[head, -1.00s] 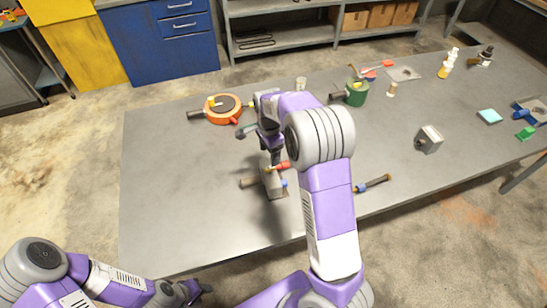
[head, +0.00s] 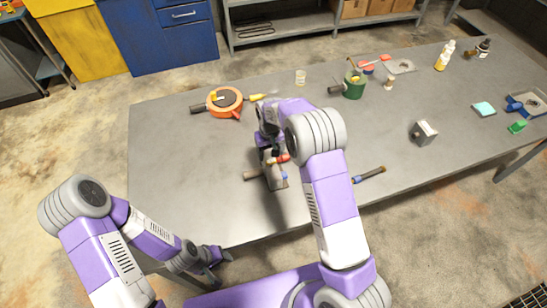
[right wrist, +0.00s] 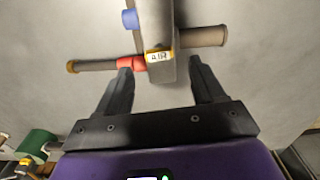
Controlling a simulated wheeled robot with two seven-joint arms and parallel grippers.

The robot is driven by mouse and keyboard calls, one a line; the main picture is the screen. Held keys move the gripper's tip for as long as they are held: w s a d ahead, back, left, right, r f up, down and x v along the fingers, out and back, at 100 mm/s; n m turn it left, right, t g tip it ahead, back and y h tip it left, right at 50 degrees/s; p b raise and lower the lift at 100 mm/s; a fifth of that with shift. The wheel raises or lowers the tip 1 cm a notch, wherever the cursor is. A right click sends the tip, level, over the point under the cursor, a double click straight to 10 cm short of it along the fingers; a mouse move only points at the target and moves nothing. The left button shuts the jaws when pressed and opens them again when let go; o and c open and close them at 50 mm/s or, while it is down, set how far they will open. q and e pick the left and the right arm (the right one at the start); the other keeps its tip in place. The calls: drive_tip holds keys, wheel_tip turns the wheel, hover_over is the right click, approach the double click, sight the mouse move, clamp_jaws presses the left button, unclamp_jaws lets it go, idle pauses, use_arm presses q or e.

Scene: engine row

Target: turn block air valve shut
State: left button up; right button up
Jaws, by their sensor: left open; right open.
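The grey valve block (head: 275,183) stands on the table in the head view, with a red part (head: 280,159), a blue part (head: 284,176) and a brown pipe stub. In the right wrist view, the block (right wrist: 160,20) carries a yellow-edged AIR label (right wrist: 159,57), with a red-collared rod (right wrist: 130,63) running left. My right gripper (right wrist: 160,70) is open, its fingers on either side of the block's labelled end; the left fingertip is close to the red collar. Contact cannot be told. My left gripper (head: 224,254) is open and empty, off the table's front edge.
An orange round part (head: 225,102) lies at the back left, and a green cylinder (head: 354,86) at the back. A blue-ended rod (head: 368,175) and a small grey box (head: 423,133) lie to the right. The table's (head: 170,180) left part is clear.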

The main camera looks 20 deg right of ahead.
sight(271, 161)
drive_tip(key=shift+f, duration=2.3)
drive_tip(key=shift+c, duration=0.3)
